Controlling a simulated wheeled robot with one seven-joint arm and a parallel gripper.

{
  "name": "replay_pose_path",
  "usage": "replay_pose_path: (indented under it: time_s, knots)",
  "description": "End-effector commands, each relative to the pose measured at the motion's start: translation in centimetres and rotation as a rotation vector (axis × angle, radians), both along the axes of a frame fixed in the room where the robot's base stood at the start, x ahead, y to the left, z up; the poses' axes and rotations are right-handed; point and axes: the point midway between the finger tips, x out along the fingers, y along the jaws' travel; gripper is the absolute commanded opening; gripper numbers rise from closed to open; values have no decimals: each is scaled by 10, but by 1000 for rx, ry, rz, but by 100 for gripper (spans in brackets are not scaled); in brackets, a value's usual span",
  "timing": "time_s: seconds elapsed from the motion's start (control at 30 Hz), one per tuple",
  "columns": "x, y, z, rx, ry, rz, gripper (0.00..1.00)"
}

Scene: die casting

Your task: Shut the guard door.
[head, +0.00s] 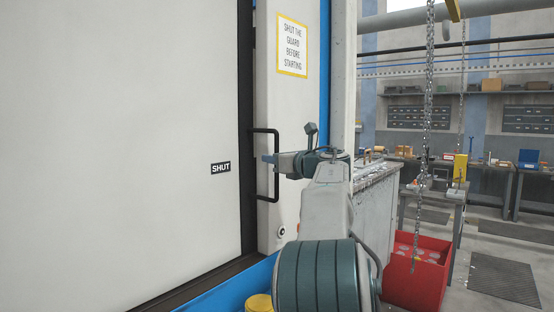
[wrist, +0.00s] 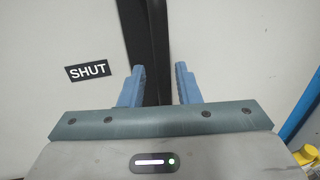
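A large pale panel (head: 120,150) with a "SHUT" label (head: 220,168) fills the left; the label also shows in the wrist view (wrist: 88,70). A dark vertical strip (head: 246,90) runs along its right edge. A black bar handle (head: 277,185) stands out beside this strip. I cannot tell exactly where the handle is fixed, or whether the guard door is fully shut. My gripper (head: 267,158) is at the handle's mid height. In the wrist view my gripper (wrist: 160,84) has its blue fingers apart, with a dark upright bar showing between them. Contact with it is unclear.
A pale post bears a yellow-edged sign (head: 292,45) about shutting the guard. A red bin (head: 415,270) stands at the lower right, with a hanging chain (head: 427,100) above it. Workbenches and shelves line the back right. Something yellow (head: 259,303) is low near my arm.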

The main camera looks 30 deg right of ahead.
Motion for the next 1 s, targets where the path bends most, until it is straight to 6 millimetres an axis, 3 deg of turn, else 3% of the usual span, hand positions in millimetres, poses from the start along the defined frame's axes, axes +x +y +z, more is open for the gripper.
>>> replay_pose_path:
  time_s: [0.27,0.7,1.0]
  knots:
    - [-16,-4,0,-1,-2,-4,30]
    - [-109,-21,-1,-1,-1,-2,30]
    - [-135,-25,0,0,-1,0,30]
